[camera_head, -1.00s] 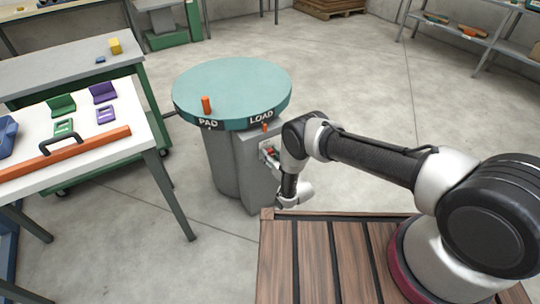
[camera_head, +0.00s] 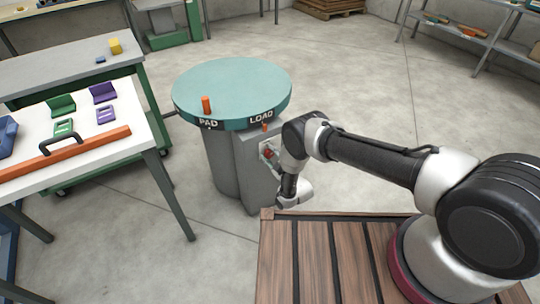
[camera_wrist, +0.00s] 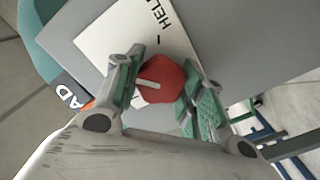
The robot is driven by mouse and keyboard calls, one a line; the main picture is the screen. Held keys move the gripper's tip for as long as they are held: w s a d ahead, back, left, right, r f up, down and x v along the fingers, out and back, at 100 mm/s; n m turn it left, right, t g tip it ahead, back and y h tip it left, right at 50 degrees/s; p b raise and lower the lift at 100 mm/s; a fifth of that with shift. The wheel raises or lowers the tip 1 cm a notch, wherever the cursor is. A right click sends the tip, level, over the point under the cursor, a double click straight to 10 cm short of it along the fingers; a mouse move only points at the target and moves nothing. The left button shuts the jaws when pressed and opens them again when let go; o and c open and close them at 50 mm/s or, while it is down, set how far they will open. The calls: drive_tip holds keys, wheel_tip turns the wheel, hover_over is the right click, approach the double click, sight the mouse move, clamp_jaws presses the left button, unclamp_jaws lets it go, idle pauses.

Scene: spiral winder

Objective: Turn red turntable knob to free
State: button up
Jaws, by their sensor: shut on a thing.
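The red turntable knob (camera_wrist: 163,80) sits on a pale label plate (camera_wrist: 95,42) on the side of the grey pedestal box (camera_head: 258,170). In the wrist view a light pointer line runs across the knob's face, and part of the word "HEL..." shows on the plate. My gripper (camera_wrist: 160,88) has one finger on each side of the knob and is shut on it. In the head view the knob (camera_head: 267,152) is small and partly covered by my arm. The teal turntable (camera_head: 235,85) on top carries the words PAD and LOAD on its rim.
An orange peg (camera_head: 206,105) stands on the turntable. A white table (camera_head: 100,150) with green and purple parts and an orange bar is at left. A slatted wooden deck (camera_head: 330,265) lies below my arm. Floor right of the pedestal is clear.

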drive_tip(key=n, duration=0.4)
drive_tip(key=shift+n, duration=0.3)
drive_tip(key=n, duration=0.4)
drive_tip(key=shift+n, duration=0.4)
drive_tip(key=shift+s, duration=0.1)
drive_tip(key=o, duration=1)
drive_tip(key=v, duration=1.2)
